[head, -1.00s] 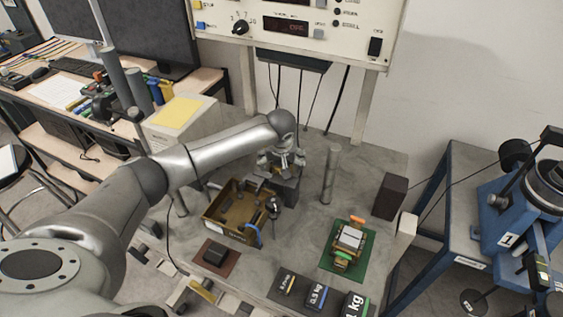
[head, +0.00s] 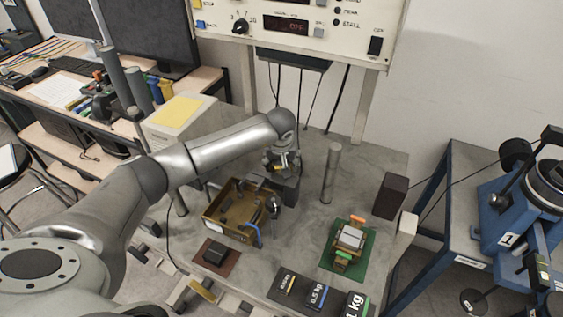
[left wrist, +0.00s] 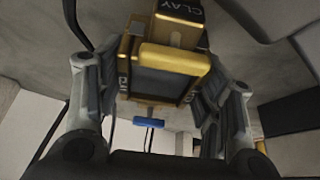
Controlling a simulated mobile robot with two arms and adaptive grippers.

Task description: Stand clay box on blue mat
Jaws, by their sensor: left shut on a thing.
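My left gripper (head: 283,166) is over the grey block near the middle of the bench. In the left wrist view its fingers are on both sides of a gold-coloured box (left wrist: 165,68), shut on it. A dark label reading CLAY (left wrist: 183,12) shows on its upper part, and a blue piece (left wrist: 148,122) shows below it. In the head view the clay box is mostly hidden by the gripper, with only a small yellowish part showing. I cannot make out a blue mat in either view. My right gripper is not in view.
An open brass-coloured tray (head: 225,228) with parts in it stands left of the gripper. A grey post (head: 331,172) rises to the right. A green mat (head: 329,262) bears a small device. A dark block (head: 391,194) stands at right.

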